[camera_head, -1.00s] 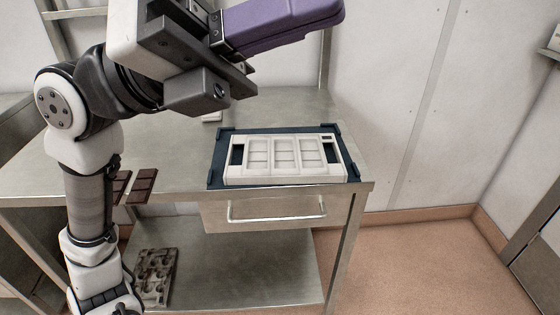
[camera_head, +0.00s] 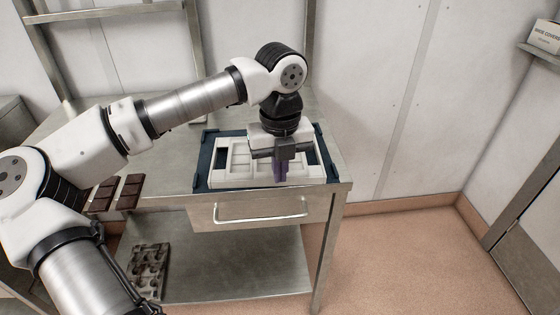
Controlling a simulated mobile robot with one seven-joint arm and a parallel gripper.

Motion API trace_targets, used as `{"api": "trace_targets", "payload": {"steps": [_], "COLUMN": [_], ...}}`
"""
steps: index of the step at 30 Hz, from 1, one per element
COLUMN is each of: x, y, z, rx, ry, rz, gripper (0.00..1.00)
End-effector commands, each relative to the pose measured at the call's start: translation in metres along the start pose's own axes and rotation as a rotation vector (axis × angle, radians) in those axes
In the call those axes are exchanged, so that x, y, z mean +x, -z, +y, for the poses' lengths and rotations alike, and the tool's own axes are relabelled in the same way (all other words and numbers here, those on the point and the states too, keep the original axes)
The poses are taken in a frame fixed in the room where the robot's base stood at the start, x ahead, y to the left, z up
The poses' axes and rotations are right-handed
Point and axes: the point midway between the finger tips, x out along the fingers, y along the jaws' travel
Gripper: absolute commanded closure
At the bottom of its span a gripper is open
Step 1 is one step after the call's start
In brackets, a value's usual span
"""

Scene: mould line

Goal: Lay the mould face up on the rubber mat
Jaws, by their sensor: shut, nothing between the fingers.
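The white mould (camera_head: 238,173) lies flat on the dark blue rubber mat (camera_head: 204,163) on the steel bench. Several rectangular recesses show on its upper side. The mat's raised corners show around it. My gripper (camera_head: 280,180) points down over the right half of the mould, its purple fingers shut with nothing between them. The gripper hides part of the mould; I cannot tell whether the fingertips touch it.
Brown chocolate bars (camera_head: 118,192) lie on the bench to the left. A speckled brown mould-like tray (camera_head: 150,262) lies on the lower shelf (camera_head: 235,268). A drawer (camera_head: 250,212) is below the mat. A wall shelf with a box (camera_head: 545,37) is at upper right.

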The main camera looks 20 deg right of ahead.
Motion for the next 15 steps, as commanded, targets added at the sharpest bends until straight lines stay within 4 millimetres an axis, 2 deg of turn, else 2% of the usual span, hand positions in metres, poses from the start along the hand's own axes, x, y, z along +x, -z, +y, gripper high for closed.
{"api": "trace_targets", "payload": {"steps": [9, 15], "x": [0.067, 0.066], "y": [0.002, -0.028], "z": [-0.001, -0.001], "rx": [0.004, 0.0], "ry": [0.003, 0.005], "rz": [0.005, 0.002], "gripper": [1.0, 1.0]}}
